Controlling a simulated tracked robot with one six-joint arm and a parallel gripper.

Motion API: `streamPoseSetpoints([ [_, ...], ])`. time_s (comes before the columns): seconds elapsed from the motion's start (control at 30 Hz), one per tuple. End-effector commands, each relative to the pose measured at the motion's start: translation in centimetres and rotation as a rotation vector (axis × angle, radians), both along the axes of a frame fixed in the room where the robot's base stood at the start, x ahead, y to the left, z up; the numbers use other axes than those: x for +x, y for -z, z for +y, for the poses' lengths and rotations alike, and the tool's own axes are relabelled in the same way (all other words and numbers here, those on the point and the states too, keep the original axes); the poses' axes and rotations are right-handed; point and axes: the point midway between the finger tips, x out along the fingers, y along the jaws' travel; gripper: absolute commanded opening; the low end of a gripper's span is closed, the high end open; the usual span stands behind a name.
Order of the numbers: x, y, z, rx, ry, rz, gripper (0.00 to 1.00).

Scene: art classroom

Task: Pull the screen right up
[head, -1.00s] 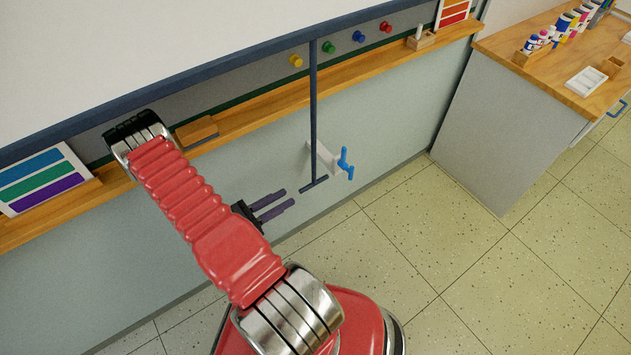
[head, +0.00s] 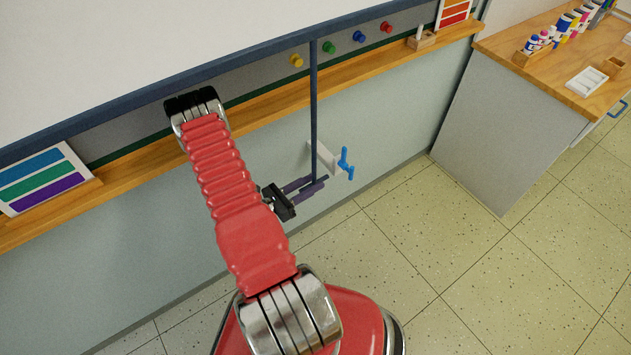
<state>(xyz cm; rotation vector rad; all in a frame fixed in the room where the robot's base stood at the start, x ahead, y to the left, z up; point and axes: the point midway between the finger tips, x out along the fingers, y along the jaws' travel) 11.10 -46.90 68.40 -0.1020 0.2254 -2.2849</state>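The white screen (head: 120,60) fills the upper left of the head view, with a dark blue bar (head: 240,61) along its lower edge. A thin dark blue rod (head: 313,110) hangs from that bar and ends in a short crossbar (head: 325,179) low in front of the wall. My gripper (head: 315,183) is at this crossbar. Its two purple fingers point right and are parted, with a narrow gap between them. They overlap the crossbar and hide most of it. I cannot tell whether the crossbar lies between the fingers or whether they touch it.
A wooden ledge (head: 270,104) runs along the wall behind the rod. A cabinet (head: 505,125) with paints stands at right. The floor (head: 430,270) between is clear.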

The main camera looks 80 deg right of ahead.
Motion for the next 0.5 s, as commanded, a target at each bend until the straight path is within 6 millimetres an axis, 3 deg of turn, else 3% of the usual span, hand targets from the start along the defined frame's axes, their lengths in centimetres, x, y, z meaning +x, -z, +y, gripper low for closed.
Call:
streamPoseSetpoints([
  [0.2, -1.2, 0.0, -1.3, 0.000, 0.001, 0.000, 0.31],
  [0.5, -1.4, 0.0, -1.6, 0.000, 0.000, 0.000, 0.31],
])
